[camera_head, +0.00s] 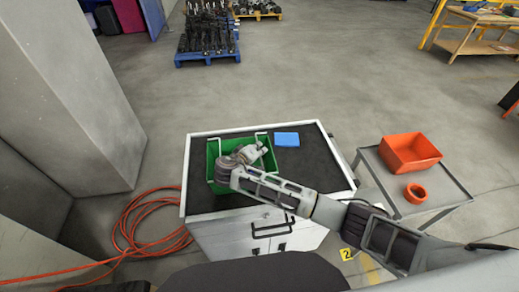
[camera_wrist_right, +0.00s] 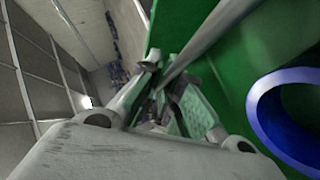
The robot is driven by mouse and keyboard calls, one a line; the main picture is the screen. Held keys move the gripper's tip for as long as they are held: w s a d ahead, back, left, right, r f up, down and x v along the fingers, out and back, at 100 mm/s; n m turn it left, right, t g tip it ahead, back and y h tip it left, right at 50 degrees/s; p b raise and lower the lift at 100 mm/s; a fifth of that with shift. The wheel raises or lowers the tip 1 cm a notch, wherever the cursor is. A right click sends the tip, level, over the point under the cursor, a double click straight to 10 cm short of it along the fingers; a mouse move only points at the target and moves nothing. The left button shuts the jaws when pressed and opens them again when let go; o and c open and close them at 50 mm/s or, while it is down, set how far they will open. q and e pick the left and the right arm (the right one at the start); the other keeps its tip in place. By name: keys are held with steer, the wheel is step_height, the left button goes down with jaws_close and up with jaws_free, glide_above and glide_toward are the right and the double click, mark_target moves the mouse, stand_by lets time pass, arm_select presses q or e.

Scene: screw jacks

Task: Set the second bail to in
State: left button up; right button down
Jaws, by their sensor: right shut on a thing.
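A green crate (camera_head: 211,171) sits on the dark top of a white cabinet. A pale wire bail (camera_head: 208,158) stands at its left end, and another bail (camera_head: 262,134) shows at its right end. My right gripper (camera_head: 264,148) reaches over the crate to the right end. In the right wrist view, the right gripper (camera_wrist_right: 158,100) is shut on a grey bail rod (camera_wrist_right: 205,38) beside the green crate wall (camera_wrist_right: 235,60). The fingers partly hide the rod. I cannot tell which bail counts as second. My left gripper is out of view.
A blue ring (camera_wrist_right: 252,105) shows in the wrist view. A side cart holds an orange bin (camera_head: 410,154) and orange ring (camera_head: 415,193). An orange hose (camera_head: 130,225) lies left.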

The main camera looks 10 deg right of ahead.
steer(key=shift+f, duration=0.2)
stand_by(0.4)
steer(key=c, duration=1.9)
jaws_free()
steer(key=shift+s+a+r, duration=0.1)
steer(key=shift+a+f+v, duration=0.1)
steer(key=shift+v, duration=2.85)
steer(key=shift+a+f+v, duration=0.1)
steer(key=shift+f+v, duration=0.05)
steer(key=shift+v, duration=2.8)
